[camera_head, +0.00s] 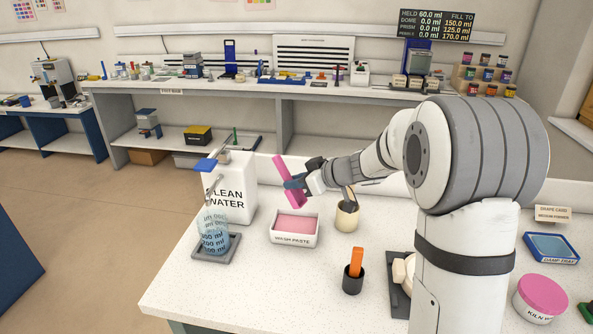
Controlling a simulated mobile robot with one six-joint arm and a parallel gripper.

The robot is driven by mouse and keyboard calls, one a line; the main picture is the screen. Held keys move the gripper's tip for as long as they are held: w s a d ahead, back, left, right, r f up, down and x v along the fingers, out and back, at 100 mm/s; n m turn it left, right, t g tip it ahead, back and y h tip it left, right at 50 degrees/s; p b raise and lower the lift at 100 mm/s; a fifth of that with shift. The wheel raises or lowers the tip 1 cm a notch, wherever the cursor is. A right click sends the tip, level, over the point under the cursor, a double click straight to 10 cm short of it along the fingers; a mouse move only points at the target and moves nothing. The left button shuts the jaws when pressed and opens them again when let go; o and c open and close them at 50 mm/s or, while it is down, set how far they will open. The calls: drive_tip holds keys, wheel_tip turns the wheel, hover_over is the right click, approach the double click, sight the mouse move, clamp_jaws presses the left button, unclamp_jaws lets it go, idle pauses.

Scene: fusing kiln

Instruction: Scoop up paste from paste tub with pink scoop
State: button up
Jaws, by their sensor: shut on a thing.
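The paste tub (294,241) is a white rectangular tub labelled "wash paste", filled level with pink paste (296,224). It stands on the white speckled table (190,287). My gripper (296,183) is shut on the pink scoop (284,170) and holds it tilted in the air above the back of the tub. The scoop appears clear of the paste. Part of the scoop is hidden behind my gripper's fingers.
A white "clean water" jug (239,190) stands behind left of the tub, with a blue-marked beaker (214,237) in front. A cream cup with tools (347,218) stands close right. A dark cup with an orange tool (353,281) is in front. Open table lies at front left.

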sight(298, 201)
drive_tip(key=shift+w+d+f, duration=0.1)
drive_tip(key=shift+f, duration=1.05)
drive_tip(key=shift+d+f, duration=0.1)
drive_tip(key=shift+f, duration=2.05)
drive_tip(key=shift+f+b, duration=0.6)
drive_tip(key=shift+b, duration=0.2)
drive_tip(key=shift+s+f+b, duration=0.1)
drive_tip(key=shift+s+b, duration=0.1)
drive_tip(key=shift+b, duration=0.8)
idle(1.2)
drive_tip(key=shift+r+p, duration=0.95)
drive_tip(key=shift+r, duration=3.7)
